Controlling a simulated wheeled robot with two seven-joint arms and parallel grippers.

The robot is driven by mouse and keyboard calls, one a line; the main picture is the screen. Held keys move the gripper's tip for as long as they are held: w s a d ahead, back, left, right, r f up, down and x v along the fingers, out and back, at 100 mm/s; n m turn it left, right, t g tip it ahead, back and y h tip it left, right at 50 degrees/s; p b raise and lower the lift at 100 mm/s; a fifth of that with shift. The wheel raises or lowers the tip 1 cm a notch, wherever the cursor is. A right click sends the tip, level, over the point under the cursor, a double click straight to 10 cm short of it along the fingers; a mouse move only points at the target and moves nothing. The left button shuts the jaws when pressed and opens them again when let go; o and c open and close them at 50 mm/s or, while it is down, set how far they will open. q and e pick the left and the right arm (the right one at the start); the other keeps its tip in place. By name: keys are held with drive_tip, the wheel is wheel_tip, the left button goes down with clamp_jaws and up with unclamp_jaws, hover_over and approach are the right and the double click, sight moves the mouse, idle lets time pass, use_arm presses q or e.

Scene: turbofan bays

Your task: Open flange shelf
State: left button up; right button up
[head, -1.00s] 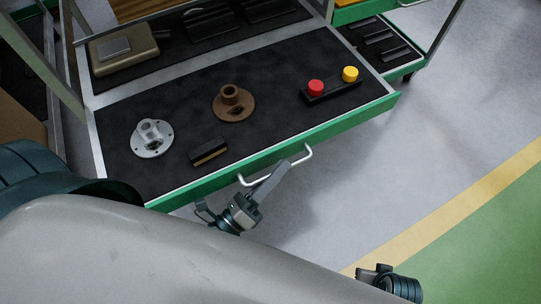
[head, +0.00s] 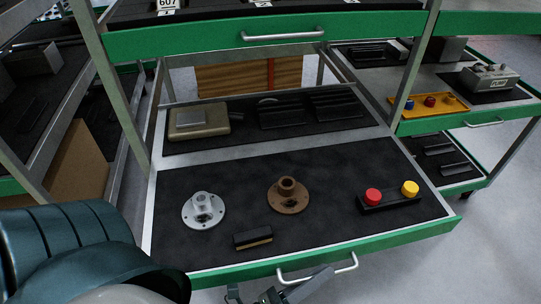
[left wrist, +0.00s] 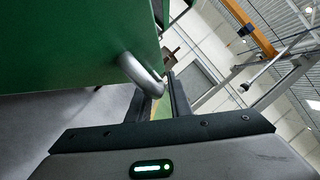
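The flange shelf (head: 345,205) is a pulled-out tray with a black mat and a green front edge. On it lie a silver flange (head: 203,210) and a brown flange (head: 288,195). Its pale handle (head: 345,266) is on the front edge and shows large in the left wrist view (left wrist: 143,75). My left gripper (head: 318,277) is at this handle, low in the head view. In the left wrist view its fingers (left wrist: 158,95) are close together with the handle bar between them; the exact contact is partly hidden. My right gripper is not in view.
A red and yellow button block (head: 390,198) and a small dark block (head: 253,237) lie on the shelf. Above is a green drawer (head: 265,40) with its own handle. Other racks stand left and right. Open floor lies at the lower right.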

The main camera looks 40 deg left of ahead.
use_arm(q)
drive_tip(key=shift+s, duration=0.1)
